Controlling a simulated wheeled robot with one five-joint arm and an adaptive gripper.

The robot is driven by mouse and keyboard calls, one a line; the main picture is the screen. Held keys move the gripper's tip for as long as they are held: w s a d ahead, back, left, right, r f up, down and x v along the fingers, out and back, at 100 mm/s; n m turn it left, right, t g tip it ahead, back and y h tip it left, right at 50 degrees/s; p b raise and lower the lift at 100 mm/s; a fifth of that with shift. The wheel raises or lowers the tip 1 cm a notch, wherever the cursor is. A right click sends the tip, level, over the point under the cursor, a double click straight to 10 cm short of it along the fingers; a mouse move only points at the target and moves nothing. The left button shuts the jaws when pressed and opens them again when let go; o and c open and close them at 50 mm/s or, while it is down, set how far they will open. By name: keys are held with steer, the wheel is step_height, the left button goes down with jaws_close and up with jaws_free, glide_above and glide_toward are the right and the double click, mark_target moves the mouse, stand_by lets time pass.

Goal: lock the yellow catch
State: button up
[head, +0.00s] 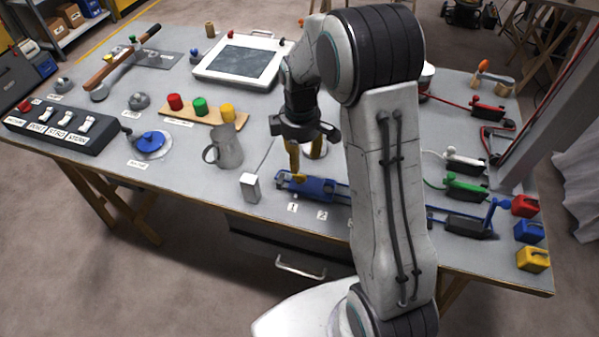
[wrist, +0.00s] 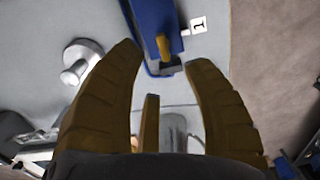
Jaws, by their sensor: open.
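My gripper (head: 301,172) is open, with its tan fingers pointing down just above a blue sliding fixture (head: 318,186) at the table's front edge.
Red (head: 525,205) and blue (head: 529,231) blocks stand beside the yellow one. A metal jug (head: 228,150) and a small white box (head: 250,188) stand left of my gripper. A switch box (head: 60,128) is at the left edge. My arm hides part of the table's middle.

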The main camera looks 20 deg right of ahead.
mark_target(299, 178)
steer(key=shift+f, duration=3.6)
steer(key=shift+o, duration=0.2)
jaws_close()
